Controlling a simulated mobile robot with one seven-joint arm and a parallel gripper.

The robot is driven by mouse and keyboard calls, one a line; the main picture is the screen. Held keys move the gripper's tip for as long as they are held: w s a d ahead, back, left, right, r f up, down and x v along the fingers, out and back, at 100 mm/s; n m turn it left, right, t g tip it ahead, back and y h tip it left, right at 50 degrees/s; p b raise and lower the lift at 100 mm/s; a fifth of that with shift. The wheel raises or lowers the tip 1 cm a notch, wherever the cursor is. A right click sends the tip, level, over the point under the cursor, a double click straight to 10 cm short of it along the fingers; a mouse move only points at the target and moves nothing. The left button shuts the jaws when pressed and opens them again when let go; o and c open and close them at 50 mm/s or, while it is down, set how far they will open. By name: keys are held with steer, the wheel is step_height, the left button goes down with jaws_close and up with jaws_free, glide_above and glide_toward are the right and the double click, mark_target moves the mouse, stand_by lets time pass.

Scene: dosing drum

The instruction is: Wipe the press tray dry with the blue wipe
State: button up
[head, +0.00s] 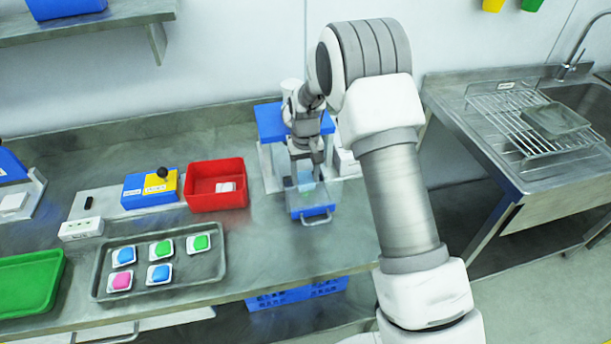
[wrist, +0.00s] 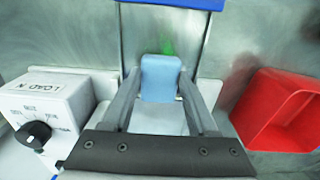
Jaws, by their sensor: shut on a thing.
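My gripper (head: 305,176) is shut on the blue wipe (wrist: 162,80), a pale blue folded piece between its two fingers in the wrist view. The press tray (head: 311,212) is a blue drawer-like tray with a handle, pulled out at the front of the blue-topped press (head: 270,122). My gripper points down over this tray. In the wrist view, a green patch (wrist: 167,47) shows on the grey surface just beyond the wipe. I cannot tell whether the wipe touches the tray floor.
A red bin (head: 216,194) stands left of the press. A white box with a black knob (wrist: 38,130) stands beside the press. A grey tray (head: 207,262) with several coloured pieces lies front left. The sink bench (head: 514,180) is to the right.

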steer(key=shift+f+b, duration=0.5)
steer(key=shift+f, duration=0.2)
stand_by(1.1)
steer(key=shift+d, duration=0.1)
steer(key=shift+w+d, duration=0.2)
steer(key=shift+d, duration=0.8)
steer(key=shift+s+a+r, duration=0.1)
steer(key=shift+s+a, duration=0.1)
steer(key=shift+a, duration=0.75)
steer(key=shift+s+a+r, duration=0.1)
steer(key=shift+s+a, duration=0.05)
steer(key=shift+a, duration=0.8)
steer(key=shift+w+d+b, duration=0.2)
steer(key=shift+d, duration=0.7)
steer(key=shift+w+d+b, duration=0.15)
steer(key=shift+d, duration=0.7)
steer(key=shift+s+a+f, duration=0.1)
steer(key=shift+s+a, duration=0.1)
steer(key=shift+a, duration=0.75)
steer(key=shift+s+a+f, duration=0.1)
steer(key=shift+s+a, duration=0.1)
steer(key=shift+a, duration=0.75)
steer(key=shift+w+d, duration=0.2)
steer(key=shift+d, duration=0.75)
steer(key=shift+w+d, duration=0.15)
steer(key=shift+d, duration=0.8)
steer(key=shift+a+r+b, duration=0.1)
steer(key=shift+b, duration=0.2)
